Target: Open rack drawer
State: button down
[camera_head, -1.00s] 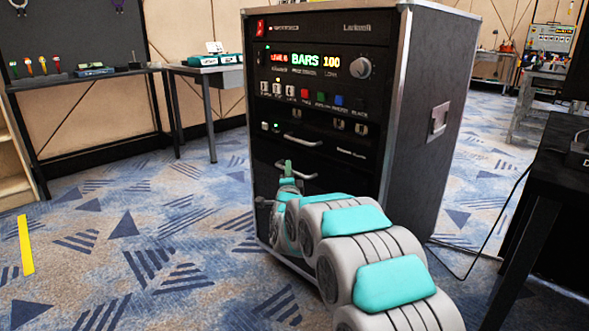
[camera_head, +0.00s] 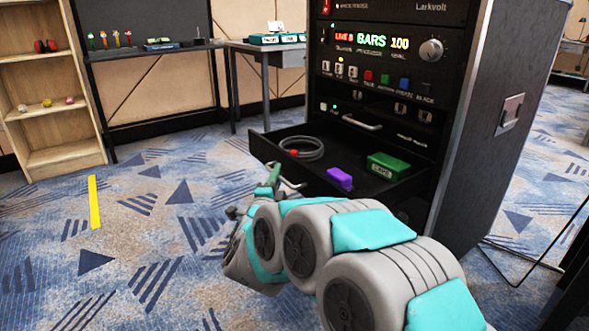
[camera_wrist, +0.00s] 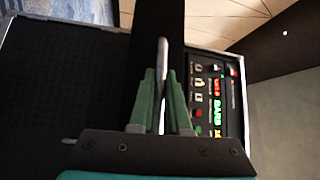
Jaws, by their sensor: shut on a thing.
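The black rack (camera_head: 478,110) stands right of centre with its lower drawer (camera_head: 345,197) pulled out. A coiled grey cable (camera_head: 308,148), a purple block (camera_head: 339,179) and a green box (camera_head: 388,166) lie inside the drawer. My gripper (camera_head: 274,180) is at the drawer's front, shut on its silver bar handle (camera_head: 291,184). In the wrist view the green fingers (camera_wrist: 161,108) close around the handle bar (camera_wrist: 162,70). My arm hides part of the drawer's front.
A second handle (camera_head: 362,123) sits on the closed drawer above. A shelf unit (camera_head: 55,100) and tables stand at the back left. The carpet left of my arm is clear, with a yellow strip (camera_head: 95,202) on it. A dark table edge is at the right.

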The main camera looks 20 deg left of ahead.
jog(key=shift+s+a, duration=0.75)
jog(key=shift+s, duration=0.15)
jog(key=c, duration=0.9)
grip_release()
jog(key=s+d+f, duration=0.1)
jog(key=s, duration=0.6)
jog(key=shift+s, duration=0.3)
jog(key=shift+w, duration=0.1)
